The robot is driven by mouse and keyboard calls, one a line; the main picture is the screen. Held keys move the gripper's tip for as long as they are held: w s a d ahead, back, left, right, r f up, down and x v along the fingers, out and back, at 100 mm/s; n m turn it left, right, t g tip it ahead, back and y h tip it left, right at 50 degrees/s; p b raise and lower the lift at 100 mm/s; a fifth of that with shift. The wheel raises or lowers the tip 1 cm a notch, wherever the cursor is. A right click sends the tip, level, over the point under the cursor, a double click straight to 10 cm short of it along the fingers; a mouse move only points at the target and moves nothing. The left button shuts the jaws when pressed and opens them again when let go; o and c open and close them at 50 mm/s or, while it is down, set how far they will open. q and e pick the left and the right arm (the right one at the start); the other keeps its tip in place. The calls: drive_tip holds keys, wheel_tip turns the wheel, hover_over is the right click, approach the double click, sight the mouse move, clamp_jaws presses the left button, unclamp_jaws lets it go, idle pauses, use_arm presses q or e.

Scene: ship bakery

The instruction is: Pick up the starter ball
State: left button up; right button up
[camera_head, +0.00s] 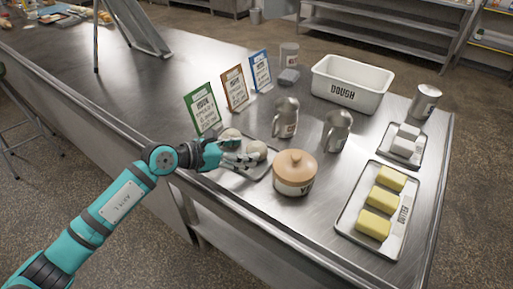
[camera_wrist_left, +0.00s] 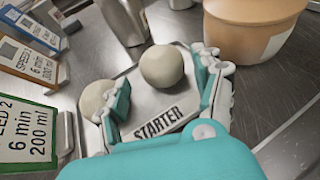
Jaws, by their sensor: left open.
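Two pale round starter balls lie on a metal tray labelled STARTER (camera_wrist_left: 165,118). One ball (camera_wrist_left: 162,66) is near the tray's middle; it also shows in the head view (camera_head: 257,149). The other ball (camera_wrist_left: 97,97) is at the tray's left and partly hidden by a finger; in the head view (camera_head: 230,135) it is behind the gripper. My left gripper (camera_head: 240,158) is open and low over the tray. In the wrist view its fingers (camera_wrist_left: 165,86) are spread, with the middle ball just beyond and between their tips. I cannot tell whether they touch it. My right gripper is out of view.
A lidded tan crock (camera_head: 294,173) stands close to the tray's right. Two metal jugs (camera_head: 286,118) (camera_head: 337,131) stand behind. Recipe cards (camera_head: 203,108) stand at the left. A white DOUGH tub (camera_head: 352,83), a butter tray (camera_head: 347,222) and a smaller tray (camera_head: 391,156) are farther right.

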use_arm(q)
drive_tip(key=x, duration=0.4)
drive_tip(key=shift+d+r+p, duration=0.15)
drive_tip(key=shift+p, duration=0.2)
drive_tip(key=c, duration=1)
